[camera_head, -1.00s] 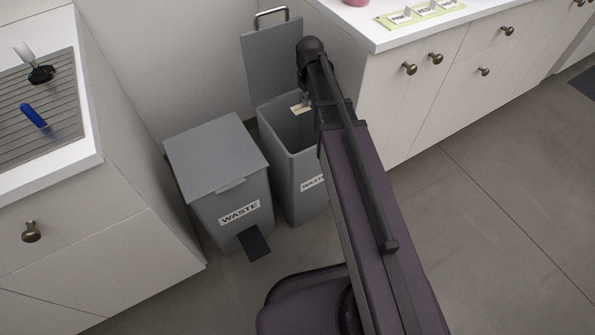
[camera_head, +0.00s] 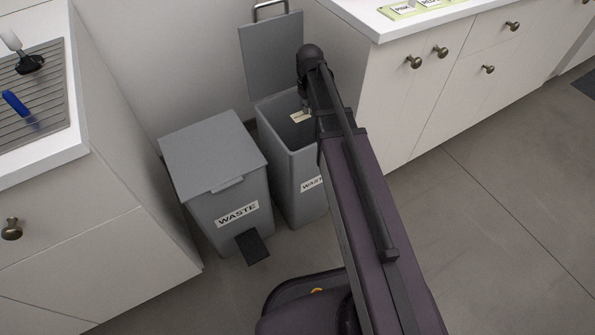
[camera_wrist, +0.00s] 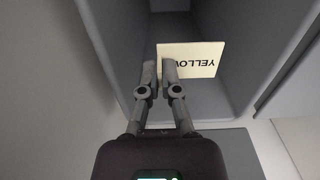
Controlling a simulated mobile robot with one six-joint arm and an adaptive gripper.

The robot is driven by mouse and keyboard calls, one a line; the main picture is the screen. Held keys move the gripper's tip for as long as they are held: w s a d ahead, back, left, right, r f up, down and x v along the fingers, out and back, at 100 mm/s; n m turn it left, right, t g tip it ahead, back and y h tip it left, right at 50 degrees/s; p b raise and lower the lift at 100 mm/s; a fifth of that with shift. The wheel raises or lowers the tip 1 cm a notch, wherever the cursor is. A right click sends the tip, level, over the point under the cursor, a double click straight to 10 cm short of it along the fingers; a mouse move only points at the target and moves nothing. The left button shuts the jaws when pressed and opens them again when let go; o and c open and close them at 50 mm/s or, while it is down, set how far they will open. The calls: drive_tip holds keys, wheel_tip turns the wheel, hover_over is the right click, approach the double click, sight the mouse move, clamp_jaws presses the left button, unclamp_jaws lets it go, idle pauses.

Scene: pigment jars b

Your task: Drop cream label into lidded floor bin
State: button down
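The cream label (camera_wrist: 195,60) reads upside down as "YELLO…" in the wrist view, its last letter hidden by a finger. My gripper (camera_wrist: 159,72) has its fingertips close together around the label's left end and is shut on it. In the head view the label (camera_head: 300,117) shows small and pale at the mouth of the open grey waste bin (camera_head: 292,172). That bin's lid (camera_head: 271,58) stands raised at the back. In the wrist view the bin's inner walls (camera_wrist: 245,35) surround the label. My arm hides the bin's right side in the head view.
A second grey waste bin (camera_head: 214,160), lid shut and with a dark pedal (camera_head: 252,247), stands left of the open one. White cabinets (camera_head: 400,100) stand close on the right, with a light green tray (camera_head: 425,8) on top. A counter with a drain rack (camera_head: 30,95) is at left.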

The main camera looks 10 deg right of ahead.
drive_tip(key=c, duration=0.7)
unclamp_jaws()
drive_tip(key=shift+w, duration=0.1)
